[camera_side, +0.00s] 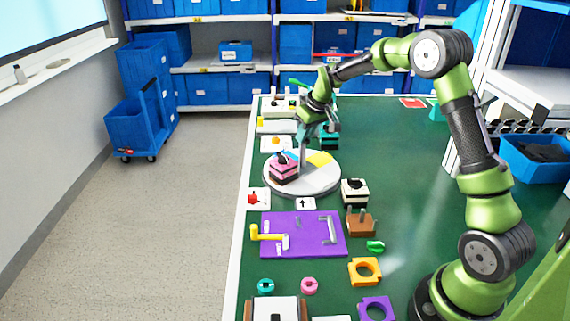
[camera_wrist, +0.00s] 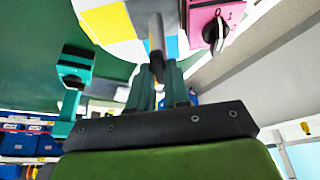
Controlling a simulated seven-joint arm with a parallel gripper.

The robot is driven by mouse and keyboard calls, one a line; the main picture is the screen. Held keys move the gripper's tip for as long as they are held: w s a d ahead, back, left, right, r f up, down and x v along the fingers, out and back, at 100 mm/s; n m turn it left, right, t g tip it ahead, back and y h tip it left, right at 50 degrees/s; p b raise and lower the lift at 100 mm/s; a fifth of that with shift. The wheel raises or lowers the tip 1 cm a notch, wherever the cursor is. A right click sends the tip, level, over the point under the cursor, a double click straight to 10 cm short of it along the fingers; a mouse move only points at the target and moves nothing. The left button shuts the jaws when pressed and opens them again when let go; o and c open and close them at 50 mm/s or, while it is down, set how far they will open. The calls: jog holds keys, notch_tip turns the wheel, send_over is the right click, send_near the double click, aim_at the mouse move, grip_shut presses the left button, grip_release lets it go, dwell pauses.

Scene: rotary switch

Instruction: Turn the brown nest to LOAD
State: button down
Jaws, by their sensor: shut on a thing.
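A round pale turntable (camera_side: 310,187) lies on the green bench, with a grey upright post (camera_side: 303,155) on it. My gripper (camera_side: 305,137) comes down from above and is shut on the post; in the wrist view the post (camera_wrist: 155,35) runs between the fingers (camera_wrist: 158,70). A yellow patch (camera_side: 320,158) shows on the disc, and a pink box (camera_side: 284,173) with a black knob stands on its left part. I make out no brown nest on the disc; the box and gripper hide part of it. A card with a black arrow (camera_side: 306,203) lies at the disc's near edge. No LOAD lettering is legible.
A white-and-black block (camera_side: 354,191) and a brown block with upright pegs (camera_side: 360,223) stand close to the disc's near right. A purple board (camera_side: 290,243) with handles lies nearer. A teal object (camera_side: 329,138) stands behind the disc. The bench's right middle is clear.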

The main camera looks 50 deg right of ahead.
jog(key=shift+d+r+n+y, duration=0.15)
jog(key=shift+n+y, duration=0.35)
jog(key=shift+n, duration=0.8)
jog(key=shift+d+f+n+y, duration=0.1)
jog(key=shift+n+y, duration=0.4)
jog(key=shift+n, duration=0.8)
jog(key=shift+w+d+n+g+y, duration=0.1)
jog(key=shift+n+g+y, duration=0.2)
jog(key=shift+n, duration=0.7)
jog(key=shift+d+n+g+y, duration=0.15)
jog(key=shift+n+y, duration=0.25)
jog(key=shift+n, duration=0.6)
jog(key=shift+a+n+g, duration=0.1)
jog(key=shift+n+g, duration=0.15)
jog(key=shift+n, duration=0.35)
jog(key=c, duration=1.1)
grip_release()
jog(key=v, duration=1.7)
jog(key=shift+d, duration=0.25)
